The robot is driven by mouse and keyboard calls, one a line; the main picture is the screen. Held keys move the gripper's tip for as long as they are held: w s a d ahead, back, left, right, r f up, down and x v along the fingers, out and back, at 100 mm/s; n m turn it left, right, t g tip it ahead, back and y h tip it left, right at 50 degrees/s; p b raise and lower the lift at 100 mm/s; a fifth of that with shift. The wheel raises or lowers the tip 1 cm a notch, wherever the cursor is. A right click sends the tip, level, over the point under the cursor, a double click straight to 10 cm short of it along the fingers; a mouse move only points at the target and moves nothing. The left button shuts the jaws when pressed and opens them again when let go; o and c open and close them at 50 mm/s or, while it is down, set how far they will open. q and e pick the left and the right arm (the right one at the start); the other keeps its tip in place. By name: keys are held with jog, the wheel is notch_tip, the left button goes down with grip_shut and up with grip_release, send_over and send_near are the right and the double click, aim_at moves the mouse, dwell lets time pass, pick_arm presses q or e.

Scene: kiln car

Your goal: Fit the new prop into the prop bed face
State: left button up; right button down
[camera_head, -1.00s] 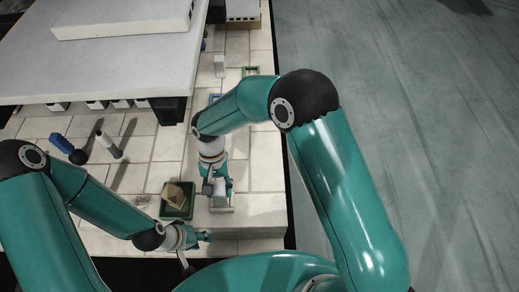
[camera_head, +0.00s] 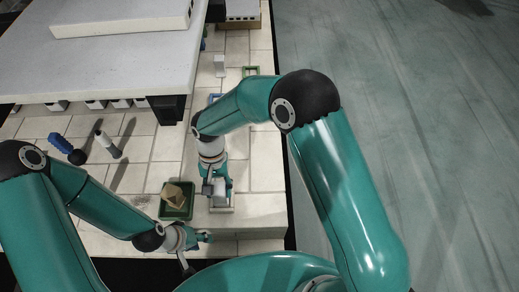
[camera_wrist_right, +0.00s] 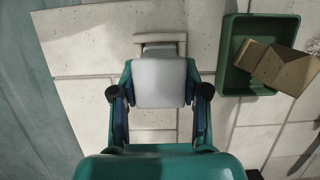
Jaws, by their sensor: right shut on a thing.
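The new prop is a pale grey block (camera_wrist_right: 160,85), held between the two fingers of my right gripper (camera_wrist_right: 159,75) in the right wrist view. My right gripper is shut on it. The prop bed face (camera_wrist_right: 160,39) shows as a pale raised rim just beyond the prop; the prop covers much of it, and I cannot tell whether the prop is seated. In the head view the prop (camera_head: 220,192) is at the bed's low pale frame (camera_head: 226,210), beneath my right gripper (camera_head: 218,184). My left gripper (camera_head: 196,252) is empty, fingers apart, near the front edge.
A green tray (camera_head: 164,210) holding tan broken pieces stands just left of the bed. A pale shelf slab (camera_head: 100,60) on dark posts overhangs the back left. A blue brush-like tool (camera_head: 62,144) and a white cylinder (camera_head: 108,144) lie left.

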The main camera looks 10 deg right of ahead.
jog(key=shift+f+b, duration=0.6)
jog(key=shift+f, duration=0.2)
jog(key=c, duration=0.5)
grip_release()
jog(key=shift+r, duration=0.15)
jog(key=shift+p+v, duration=2.5)
jog(key=shift+v, duration=1.35)
